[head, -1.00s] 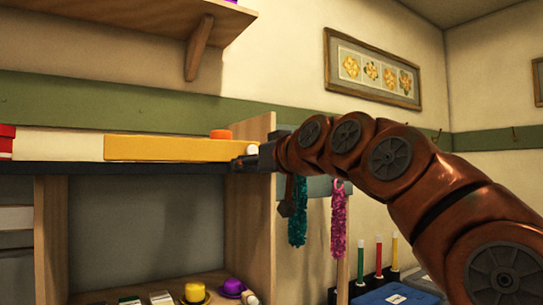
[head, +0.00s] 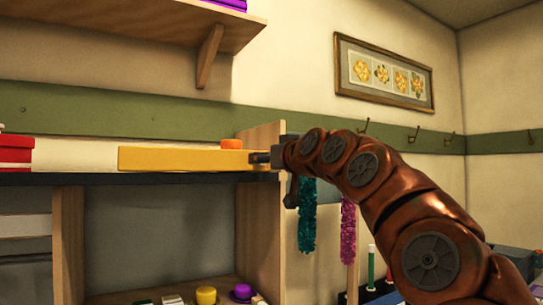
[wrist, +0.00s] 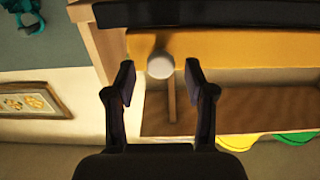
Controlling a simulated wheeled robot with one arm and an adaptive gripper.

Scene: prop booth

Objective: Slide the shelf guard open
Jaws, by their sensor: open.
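The shelf guard is a long yellow panel (head: 190,159) along the front of the shelf, its right end near the wooden side post. In the wrist view the yellow guard (wrist: 240,48) spans the upper right, with a round pale knob (wrist: 160,66) near its end. My gripper (head: 264,158) is at the guard's right end in the head view. In the wrist view my gripper (wrist: 160,76) is open, with one finger on each side of the knob. I cannot tell whether the fingertips touch it.
A white strip (head: 75,151) and a red box (head: 15,153) lie left of the guard. An orange item (head: 231,144) shows behind its top edge. The wooden side post (head: 258,225) is beside my gripper, and teal (head: 307,215) and pink garlands (head: 348,230) hang to the right.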

